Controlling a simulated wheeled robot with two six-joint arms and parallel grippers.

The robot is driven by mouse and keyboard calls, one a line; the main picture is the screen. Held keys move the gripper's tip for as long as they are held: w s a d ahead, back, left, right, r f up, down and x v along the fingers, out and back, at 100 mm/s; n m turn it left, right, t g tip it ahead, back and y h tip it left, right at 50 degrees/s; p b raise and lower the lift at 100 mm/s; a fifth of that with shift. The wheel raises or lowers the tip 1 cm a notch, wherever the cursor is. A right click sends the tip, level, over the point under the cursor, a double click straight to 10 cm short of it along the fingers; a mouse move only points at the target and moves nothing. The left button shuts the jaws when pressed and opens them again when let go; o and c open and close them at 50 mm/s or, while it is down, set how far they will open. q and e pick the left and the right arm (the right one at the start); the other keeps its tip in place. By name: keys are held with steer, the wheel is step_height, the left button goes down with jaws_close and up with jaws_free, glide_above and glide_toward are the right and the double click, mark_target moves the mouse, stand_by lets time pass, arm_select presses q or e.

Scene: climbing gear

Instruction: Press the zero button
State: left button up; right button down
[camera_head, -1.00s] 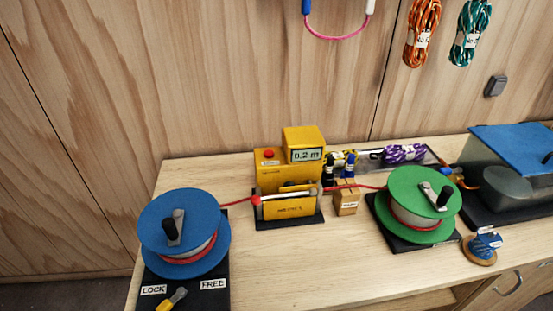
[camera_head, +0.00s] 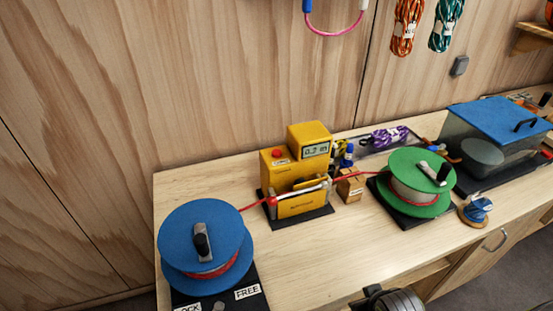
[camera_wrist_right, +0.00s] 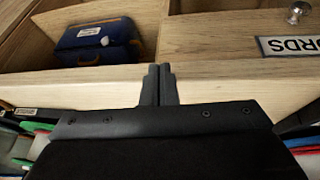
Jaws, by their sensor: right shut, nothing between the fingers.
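The yellow meter (camera_head: 290,170) stands on the bench in the head view, with a small display reading about 0.2 m. A red button (camera_head: 279,153), likely the zero button, sits on top of its lower left part. A red cord runs through the meter. In the right wrist view my right gripper (camera_wrist_right: 158,84) is shut and empty, in front of a pale wooden edge. A dark part of my right arm shows at the bottom of the head view, below and right of the meter and well apart from it. My left gripper is not in view.
A blue reel (camera_head: 205,243) stands front left and a green reel (camera_head: 418,178) right of the meter. A cardboard box (camera_head: 350,187) stands beside the meter. A blue-lidded tank (camera_head: 495,120) is far right. The bench front (camera_head: 320,260) is clear. A blue case (camera_wrist_right: 98,42) sits on a shelf.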

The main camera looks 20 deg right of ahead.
mark_target(279, 160)
steer(key=shift+t, duration=0.8)
steer(key=w+r, duration=0.1)
steer(key=w, duration=0.1)
steer(key=w+a, duration=0.1)
steer(key=w, duration=0.1)
steer(key=w+r, duration=0.1)
steer(key=w, duration=0.1)
steer(key=shift+a+r, duration=0.35)
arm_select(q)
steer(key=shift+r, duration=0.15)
arm_select(e)
steer(key=w+a+r+t+y, duration=0.1)
steer(key=w+a+r+t, duration=0.3)
steer(key=w+r, duration=0.7)
steer(key=w+a+r+n+t+y, duration=0.1)
steer(key=w+a+r+t, duration=0.3)
steer(key=w+r, duration=0.7)
steer(key=shift+w+r, duration=0.4)
steer(key=shift+r, duration=0.1)
